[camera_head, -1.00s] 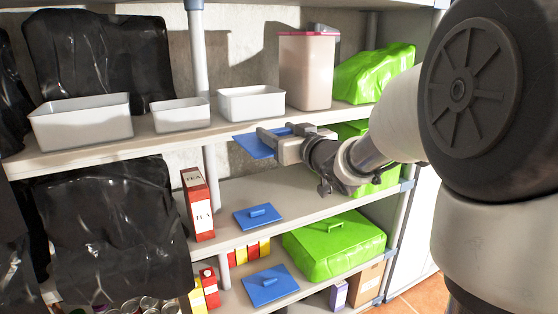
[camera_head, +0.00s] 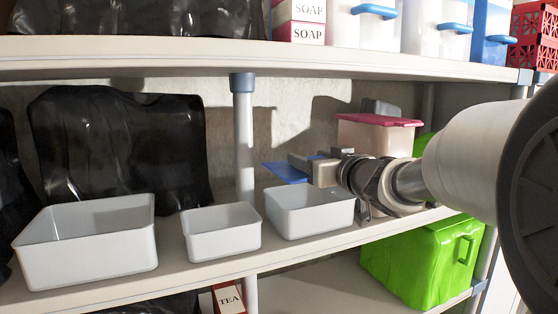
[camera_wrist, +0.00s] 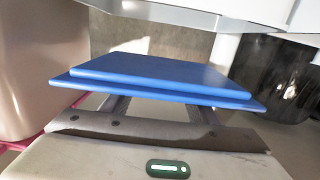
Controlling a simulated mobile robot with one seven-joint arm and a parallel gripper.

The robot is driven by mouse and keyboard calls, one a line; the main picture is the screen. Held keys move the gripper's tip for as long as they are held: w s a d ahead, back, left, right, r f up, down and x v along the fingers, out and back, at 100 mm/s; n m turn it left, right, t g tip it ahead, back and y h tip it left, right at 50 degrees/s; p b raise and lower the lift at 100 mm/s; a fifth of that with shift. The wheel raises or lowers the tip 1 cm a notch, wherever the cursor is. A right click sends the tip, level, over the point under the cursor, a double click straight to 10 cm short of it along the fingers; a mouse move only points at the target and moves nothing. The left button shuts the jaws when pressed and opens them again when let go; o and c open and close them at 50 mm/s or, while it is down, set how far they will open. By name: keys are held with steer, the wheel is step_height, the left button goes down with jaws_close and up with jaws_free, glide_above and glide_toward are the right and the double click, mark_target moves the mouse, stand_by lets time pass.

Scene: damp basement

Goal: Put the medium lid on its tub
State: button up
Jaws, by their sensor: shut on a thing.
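My gripper (camera_head: 301,166) is shut on a blue lid (camera_head: 284,172). The lid is above the middle shelf, by the back of the right white tub (camera_head: 310,213), which hides part of the view there. The wrist view shows the lid (camera_wrist: 160,80) across the gripper's front, roughly flat. Three open white tubs stand in a row: a large one at left (camera_head: 88,258), the smallest in the middle (camera_head: 222,240), and the mid-sized one at right. Whether the held lid touches the right tub, I cannot tell.
A tall container with a pink lid (camera_head: 378,120) stands close behind my gripper. Black plastic (camera_head: 120,150) lies behind the left tubs. A shelf post (camera_head: 243,150) rises behind the middle tub. The upper shelf (camera_head: 150,60) runs above. A green box (camera_head: 425,265) sits below right.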

steer(key=shift+w+a, duration=0.1)
steer(key=shift+w, duration=0.2)
steer(key=shift+s, duration=0.1)
steer(key=shift+f+b, duration=1.35)
steer(key=shift+f, duration=0.55)
steer(key=shift+f, duration=0.15)
steer(key=shift+f+b, duration=0.85)
steer(key=shift+f, duration=0.15)
steer(key=shift+f, duration=0.2)
steer(key=o, duration=1.1)
steer(key=shift+s, duration=0.1)
